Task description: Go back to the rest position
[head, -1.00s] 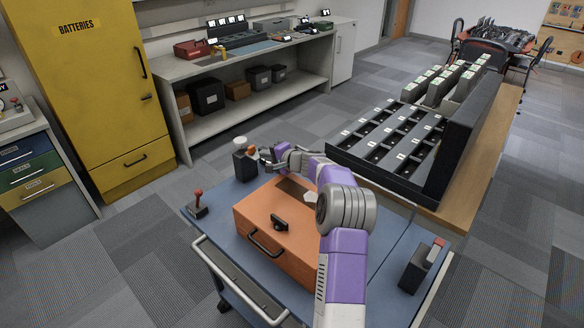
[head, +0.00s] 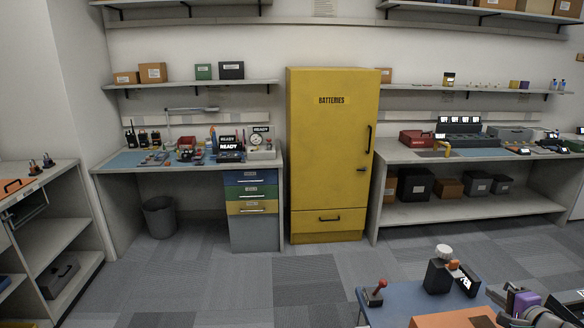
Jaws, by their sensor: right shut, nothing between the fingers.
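My right gripper (head: 508,294) is at the bottom right of the head view, over the blue cart top (head: 405,304). Its fingers are shut and empty. It is to the right of a black device with a white knob (head: 440,276) and near the orange case (head: 455,320), whose top edge alone shows. The rest of my right arm is mostly cut off by the frame. My left gripper is not in view.
A small red-knobbed item (head: 375,293) stands on the cart's left corner. The yellow battery cabinet (head: 330,160) stands at the wall between two workbenches. A grey bin (head: 160,216) stands under the left bench. The carpet (head: 240,285) in front is clear.

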